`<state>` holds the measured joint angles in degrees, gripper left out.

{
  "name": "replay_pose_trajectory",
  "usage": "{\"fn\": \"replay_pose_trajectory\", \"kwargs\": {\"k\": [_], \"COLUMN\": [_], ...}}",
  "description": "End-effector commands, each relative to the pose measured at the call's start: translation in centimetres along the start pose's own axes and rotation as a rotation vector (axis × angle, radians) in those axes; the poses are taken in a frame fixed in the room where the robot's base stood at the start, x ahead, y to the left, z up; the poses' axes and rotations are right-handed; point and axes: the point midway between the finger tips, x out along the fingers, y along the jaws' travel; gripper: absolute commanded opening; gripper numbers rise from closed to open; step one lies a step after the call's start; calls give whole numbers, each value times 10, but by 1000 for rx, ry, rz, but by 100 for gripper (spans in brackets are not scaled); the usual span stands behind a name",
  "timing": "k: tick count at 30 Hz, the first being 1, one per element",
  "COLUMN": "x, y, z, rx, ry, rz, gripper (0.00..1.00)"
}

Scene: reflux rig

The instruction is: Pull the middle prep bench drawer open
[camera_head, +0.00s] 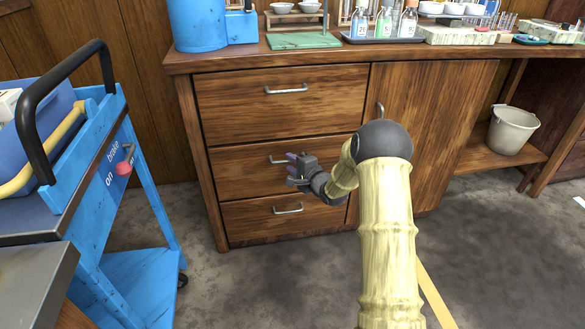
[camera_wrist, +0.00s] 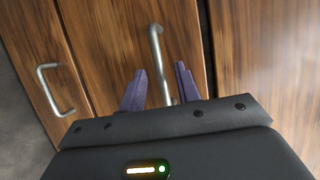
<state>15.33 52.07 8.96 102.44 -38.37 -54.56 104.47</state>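The prep bench's middle drawer (camera_head: 240,172) is shut, a wooden front between the top and bottom drawers. Its silver bar handle (camera_head: 277,161) is partly hidden by my gripper (camera_head: 293,169). In the wrist view, my gripper (camera_wrist: 159,70) has its two purple fingers apart, one on each side of the middle handle (camera_wrist: 156,45). The handle's lower end reaches down between the fingers. I cannot tell whether either finger touches the bar or how deep it sits between them.
The top drawer (camera_head: 230,105) and bottom drawer (camera_head: 245,220) are shut. The bottom handle (camera_wrist: 43,80) shows left in the wrist view. A blue cart (camera_head: 150,225) stands left of the bench. A cupboard door (camera_head: 450,110) is to the right. Open floor (camera_head: 290,280) lies in front.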

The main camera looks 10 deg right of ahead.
Motion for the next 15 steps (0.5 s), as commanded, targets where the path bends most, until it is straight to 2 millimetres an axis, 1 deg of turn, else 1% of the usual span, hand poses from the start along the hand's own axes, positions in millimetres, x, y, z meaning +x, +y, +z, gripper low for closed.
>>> {"fn": "replay_pose_trajectory", "kwargs": {"k": [8, 11, 13, 15], "x": [1, 1, 1, 1], "y": [0, 0, 0, 0], "z": [0, 0, 0, 0], "rx": [0, 0, 0, 0], "ry": [1, 1, 1, 1], "rz": [1, 0, 0, 1], "gripper": [32, 15, 1, 0]}}
